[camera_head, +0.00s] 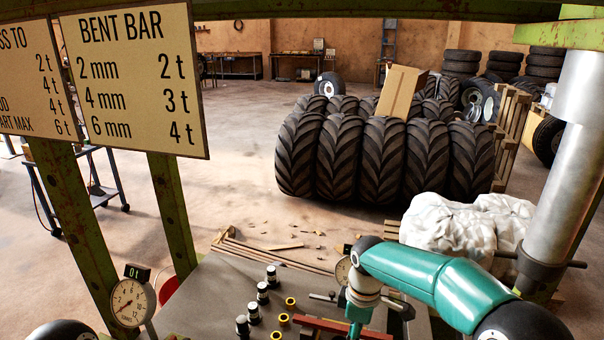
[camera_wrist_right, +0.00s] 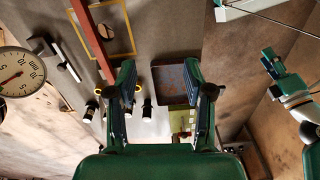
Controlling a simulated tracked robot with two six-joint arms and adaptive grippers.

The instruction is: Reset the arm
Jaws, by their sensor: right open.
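My right arm (camera_head: 430,280), teal with black joints, reaches in from the right in the head view and bends down over the grey bench (camera_head: 215,290). Its gripper (camera_wrist_right: 159,75) is open and empty in the right wrist view, fingers wide apart above the bench top. In the head view the fingers are mostly cut off by the lower edge. Another teal gripper (camera_wrist_right: 270,65), apparently my left, shows small at the right of the right wrist view, and its jaw state is unclear.
Black and brass cylinders (camera_head: 263,293) stand on the bench, near a dial gauge (camera_head: 132,302). Green posts (camera_head: 172,210) frame the bench. Large tyres (camera_head: 385,160) and a white wrapped bundle (camera_head: 465,225) lie beyond.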

